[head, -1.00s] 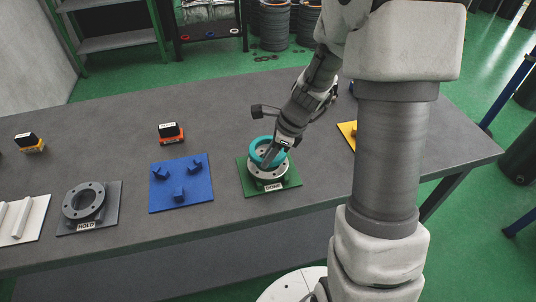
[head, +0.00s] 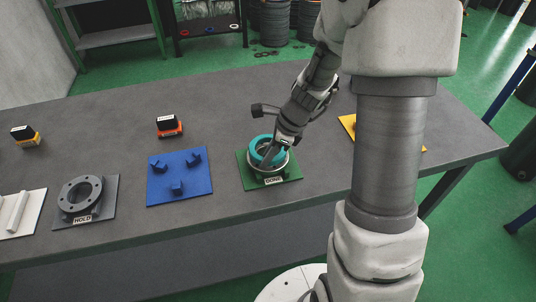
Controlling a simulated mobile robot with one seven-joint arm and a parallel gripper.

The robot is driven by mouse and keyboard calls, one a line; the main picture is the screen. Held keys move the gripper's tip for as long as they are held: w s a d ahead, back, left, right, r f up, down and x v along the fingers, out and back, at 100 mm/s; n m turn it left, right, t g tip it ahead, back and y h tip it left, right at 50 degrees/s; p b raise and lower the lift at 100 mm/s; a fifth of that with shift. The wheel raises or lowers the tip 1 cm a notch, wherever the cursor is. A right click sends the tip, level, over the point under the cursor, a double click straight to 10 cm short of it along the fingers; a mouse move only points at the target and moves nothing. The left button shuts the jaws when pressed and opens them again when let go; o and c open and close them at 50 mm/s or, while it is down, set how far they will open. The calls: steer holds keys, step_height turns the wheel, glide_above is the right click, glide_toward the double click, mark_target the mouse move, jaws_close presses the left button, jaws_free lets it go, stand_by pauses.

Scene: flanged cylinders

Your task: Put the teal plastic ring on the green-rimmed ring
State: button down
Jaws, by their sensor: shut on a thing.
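The teal plastic ring (head: 266,147) is in my gripper (head: 271,155) in the head view, at the middle right of the table. It is right over a metal flanged ring (head: 268,175) that lies on the green plate (head: 291,183) labelled DONE. My gripper is shut on the teal ring, and its fingers partly cover it. The teal ring looks a little tilted. I cannot tell whether it touches the metal ring below, and a green rim on that ring is not clear to see.
A grey plate (head: 104,209) labelled HOLD bears a dark flanged ring (head: 80,197). Orange (head: 170,129) and yellow (head: 31,140) labelled blocks stand behind. A yellow plate (head: 347,124) is partly hidden by my arm.

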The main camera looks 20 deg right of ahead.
steer(key=shift+f+b, duration=0.4)
steer(key=shift+f, duration=0.2)
steer(key=c, duration=0.7)
jaws_free()
steer(key=shift+c, duration=0.2)
steer(key=p+v, duration=0.3)
steer(key=v, duration=1.4)
steer(key=shift+d+r, duration=0.15)
steer(key=shift+r, duration=0.05)
steer(key=s+a+r+n+t+h, duration=0.2)
steer(key=s+r+n, duration=0.2)
steer(key=s+n, duration=0.4)
steer(key=s+a+r+n+t+h, duration=0.1)
steer(key=s+r+n, duration=0.4)
steer(key=n, duration=0.9)
steer(key=s+a+h, duration=0.1)
steer(key=s+a, duration=0.1)
steer(key=shift+s+a+n+t, duration=0.35)
steer(key=shift+s+n+t, duration=0.05)
